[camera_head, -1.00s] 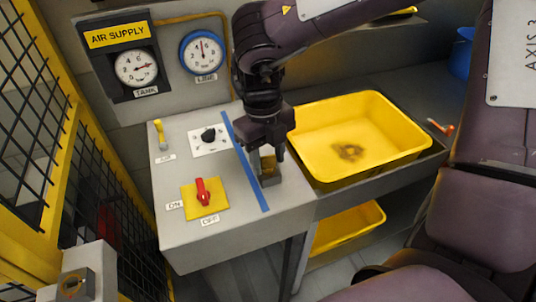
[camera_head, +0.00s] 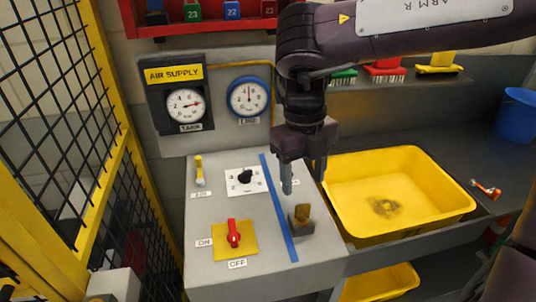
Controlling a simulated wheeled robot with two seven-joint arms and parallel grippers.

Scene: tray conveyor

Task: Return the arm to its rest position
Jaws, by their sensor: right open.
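My right gripper (camera_head: 304,180) hangs from the purple arm that comes in from the upper right. Its fingers point down and are apart, with nothing seen between them. It is above and apart from a small brass-coloured piece (camera_head: 302,213) on a dark base, which stands on the grey control panel (camera_head: 210,277) right of a blue strip (camera_head: 277,205). My left gripper is not in view.
The panel bears a red handle (camera_head: 233,232) on a yellow plate, a black knob (camera_head: 244,177) and a yellow-and-white lever (camera_head: 199,170). A yellow tray (camera_head: 445,203) stands close to the gripper's right. Two gauges are behind; a yellow mesh fence (camera_head: 125,165) is at left.

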